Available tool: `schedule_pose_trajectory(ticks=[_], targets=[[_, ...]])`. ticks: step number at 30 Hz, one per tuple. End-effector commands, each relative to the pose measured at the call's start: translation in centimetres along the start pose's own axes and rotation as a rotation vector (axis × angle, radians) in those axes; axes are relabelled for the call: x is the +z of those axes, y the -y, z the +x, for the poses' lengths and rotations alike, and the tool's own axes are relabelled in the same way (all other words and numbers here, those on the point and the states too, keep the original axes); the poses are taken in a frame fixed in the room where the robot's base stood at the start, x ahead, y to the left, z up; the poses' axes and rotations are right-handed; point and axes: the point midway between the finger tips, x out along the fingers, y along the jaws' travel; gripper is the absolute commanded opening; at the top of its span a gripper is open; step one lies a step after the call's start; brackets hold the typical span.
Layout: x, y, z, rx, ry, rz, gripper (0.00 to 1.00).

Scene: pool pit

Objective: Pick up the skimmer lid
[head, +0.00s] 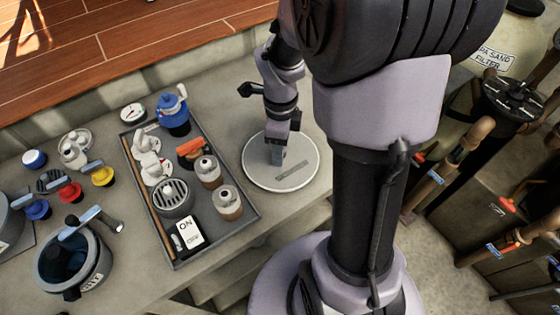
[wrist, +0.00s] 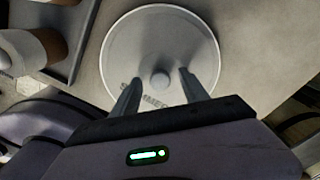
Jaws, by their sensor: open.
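The skimmer lid (head: 298,170) is a round, pale grey disc lying flat on the concrete ledge, right of the tray. In the wrist view the lid (wrist: 150,40) shows raised lettering, partly hidden, and a small round knob (wrist: 160,80) near its middle. My gripper (head: 278,158) points down over the lid. I cannot tell how high the fingertips are above the lid.
A dark tray (head: 253,214) with several fittings, caps and an ON label stands close left of the lid. A pot with a handle (head: 75,262) and several coloured valves are further left. The ledge's edge drops off right of the lid, towards pipes and a sand filter (head: 494,60).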

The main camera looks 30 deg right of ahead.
Motion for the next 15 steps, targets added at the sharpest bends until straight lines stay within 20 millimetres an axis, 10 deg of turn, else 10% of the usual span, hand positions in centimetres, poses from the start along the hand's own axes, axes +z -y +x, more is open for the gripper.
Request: schedule_pose_trajectory(ticks=[5,15], targets=[[0.01,0.02,-0.02,-0.001,0.001,0.001,0.52],[0.01,0.02,-0.04,-0.001,0.001,0.000,0.00]])
